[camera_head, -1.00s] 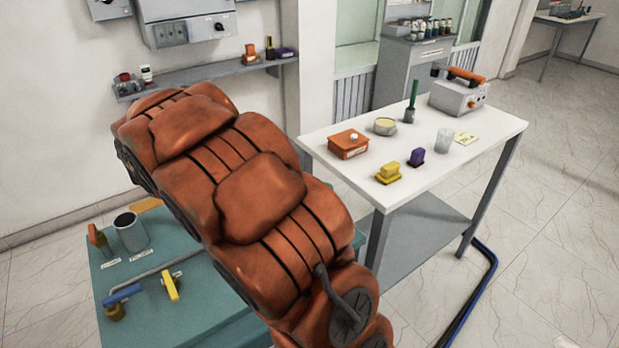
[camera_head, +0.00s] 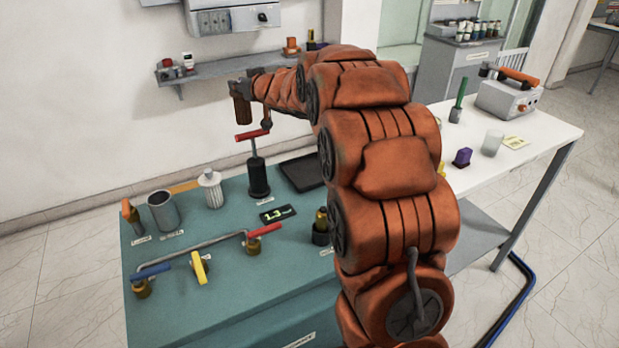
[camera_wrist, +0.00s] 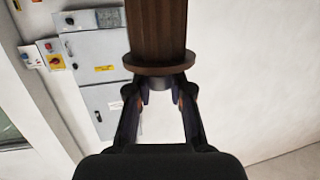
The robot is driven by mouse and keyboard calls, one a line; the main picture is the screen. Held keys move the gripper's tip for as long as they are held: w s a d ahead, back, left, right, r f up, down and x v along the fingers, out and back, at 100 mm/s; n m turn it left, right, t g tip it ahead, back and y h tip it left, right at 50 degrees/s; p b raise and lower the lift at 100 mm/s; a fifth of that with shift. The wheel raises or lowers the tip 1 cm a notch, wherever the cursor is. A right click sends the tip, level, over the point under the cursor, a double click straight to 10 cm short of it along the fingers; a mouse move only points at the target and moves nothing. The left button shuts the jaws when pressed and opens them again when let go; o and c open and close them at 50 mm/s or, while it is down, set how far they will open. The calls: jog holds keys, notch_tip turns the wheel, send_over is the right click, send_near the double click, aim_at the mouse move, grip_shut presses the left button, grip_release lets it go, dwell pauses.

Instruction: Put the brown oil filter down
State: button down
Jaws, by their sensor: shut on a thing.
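The brown oil filter (camera_head: 241,108) is held up in the air above the back of the teal table (camera_head: 230,305). In the wrist view the filter (camera_wrist: 157,32) shows as a brown ribbed body with a wider rim at its near end. My gripper (camera_wrist: 159,92) is shut on that near end. In the head view my gripper (camera_head: 248,86) is at the far end of my orange arm, left of the arm's bend. The filter hangs roughly upright, clear of the table and apart from the wall.
The teal table carries a grey cup (camera_head: 162,211), a white ribbed filter (camera_head: 211,188), a black pump with a red handle (camera_head: 257,170), a dark tray (camera_head: 302,172), a display (camera_head: 278,213) and valves on a pipe. A wall shelf (camera_head: 222,72) is behind. The table's front is clear.

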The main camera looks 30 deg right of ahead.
jog(key=s+d+f+n+y+b, duration=0.1)
jog(key=s+d+f+b, duration=0.3)
jog(key=d, duration=0.4)
jog(key=s+d+f+n+y+b, duration=0.1)
jog(key=s+d+f+y, duration=0.1)
jog(key=s+d+f, duration=0.35)
notch_tip(320, 180, down, 8)
jog(key=d, duration=0.1)
jog(key=shift+s+d+b, duration=0.3)
jog(key=shift+d+b, duration=0.05)
jog(key=shift+d, duration=0.05)
jog(key=shift+f, duration=0.1)
jog(key=c, duration=1.1)
grip_release()
jog(key=shift+g, duration=0.3)
jog(key=shift+o, duration=0.2)
jog(key=v, duration=1.2)
